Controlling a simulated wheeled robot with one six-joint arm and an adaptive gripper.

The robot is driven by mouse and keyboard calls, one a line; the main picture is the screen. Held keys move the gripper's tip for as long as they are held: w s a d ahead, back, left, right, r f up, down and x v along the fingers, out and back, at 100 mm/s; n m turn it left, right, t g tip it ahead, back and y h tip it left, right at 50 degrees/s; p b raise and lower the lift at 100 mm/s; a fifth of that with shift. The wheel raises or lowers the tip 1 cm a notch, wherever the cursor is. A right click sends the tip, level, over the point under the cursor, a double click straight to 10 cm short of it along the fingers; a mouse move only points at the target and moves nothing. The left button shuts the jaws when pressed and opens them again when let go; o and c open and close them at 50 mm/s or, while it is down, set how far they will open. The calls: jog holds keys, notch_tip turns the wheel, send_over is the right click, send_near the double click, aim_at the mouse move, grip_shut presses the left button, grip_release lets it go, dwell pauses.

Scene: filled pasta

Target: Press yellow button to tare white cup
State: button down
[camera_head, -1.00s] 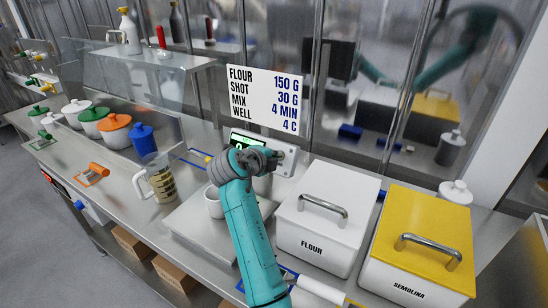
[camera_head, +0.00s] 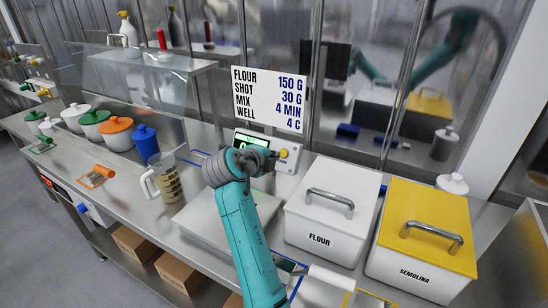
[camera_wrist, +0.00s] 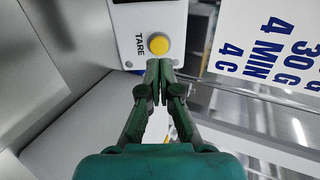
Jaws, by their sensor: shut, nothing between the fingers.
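The yellow button (camera_head: 284,153) is on the front of the white scale head (camera_head: 287,180), just right of my gripper (camera_head: 274,160). In the wrist view the round yellow button (camera_wrist: 159,44) sits beside the word TARE. My gripper's closed fingertips (camera_wrist: 160,66) are just below the button in that picture; I cannot tell whether they touch it. The fingers hold nothing. The scale's green display (camera_head: 252,141) is partly covered by my gripper. The steel scale plate (camera_head: 197,222) lies left of my arm. I cannot make out the white cup; my arm may hide it.
A white flour bin (camera_head: 325,216) and a yellow-lidded semolina bin (camera_head: 424,240) stand close on the right. A glass jug (camera_head: 165,180) stands left of the scale, with lidded pots (camera_head: 117,134) further left. A recipe sign (camera_head: 268,99) hangs above the scale.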

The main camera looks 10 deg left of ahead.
jog(key=v, duration=0.8)
jog(key=shift+a, duration=0.15)
